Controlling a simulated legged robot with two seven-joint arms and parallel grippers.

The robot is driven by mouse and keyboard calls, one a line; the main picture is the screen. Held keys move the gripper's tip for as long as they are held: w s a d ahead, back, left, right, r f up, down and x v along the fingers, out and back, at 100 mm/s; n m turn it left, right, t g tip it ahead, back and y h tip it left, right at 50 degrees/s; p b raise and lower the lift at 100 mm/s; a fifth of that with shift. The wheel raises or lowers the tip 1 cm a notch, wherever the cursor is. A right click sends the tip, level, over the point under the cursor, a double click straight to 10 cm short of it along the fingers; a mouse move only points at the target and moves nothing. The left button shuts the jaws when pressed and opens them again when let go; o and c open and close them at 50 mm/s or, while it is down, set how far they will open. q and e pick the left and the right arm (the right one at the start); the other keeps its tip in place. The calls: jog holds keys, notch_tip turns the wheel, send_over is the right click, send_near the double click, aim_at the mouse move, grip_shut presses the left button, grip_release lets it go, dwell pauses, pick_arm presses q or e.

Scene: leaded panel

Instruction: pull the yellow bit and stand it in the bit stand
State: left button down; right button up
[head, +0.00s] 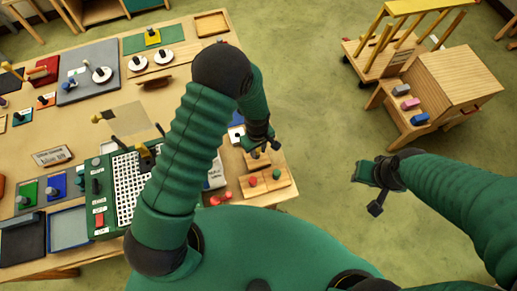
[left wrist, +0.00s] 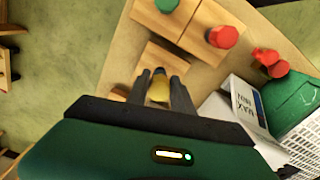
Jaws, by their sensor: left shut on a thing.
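The yellow bit (left wrist: 159,91) has a dark end and sits between the two fingers of my left gripper (left wrist: 160,80) in the left wrist view. The fingers are shut on it. A small wooden block (left wrist: 153,52) lies just beyond the fingertips; whether the bit still touches it, I cannot tell. In the head view my left gripper (head: 263,146) is over the table's right end, close to the wooden blocks. A wooden block (head: 265,184) there carries a red and a green knob. I cannot tell which block is the bit stand. My right gripper (head: 375,190) is over the floor, its fingers unclear.
A red piece (left wrist: 270,61) and a white box with lettering (left wrist: 247,106) are beside the blocks. A green case with a white perforated panel (head: 130,188) stands left of my left arm. A wooden cart (head: 440,90) stands on the open floor at right.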

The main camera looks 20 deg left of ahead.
pick_arm(q)
jog(key=shift+a+f, duration=0.2)
jog(key=shift+f, duration=0.2)
jog(key=shift+d+f+b, duration=0.2)
jog(key=shift+f+b, duration=0.3)
jog(key=shift+b, duration=0.15)
jog(key=shift+f+b, duration=0.35)
jog(key=shift+f, duration=0.1)
jog(key=c, duration=1)
grip_release()
jog(key=shift+a, duration=0.1)
jog(key=shift+c, duration=0.2)
notch_tip(320, 180, up, 17)
jog(key=b, duration=0.3)
jog(key=shift+w, duration=0.15)
jog(key=shift+f, duration=0.1)
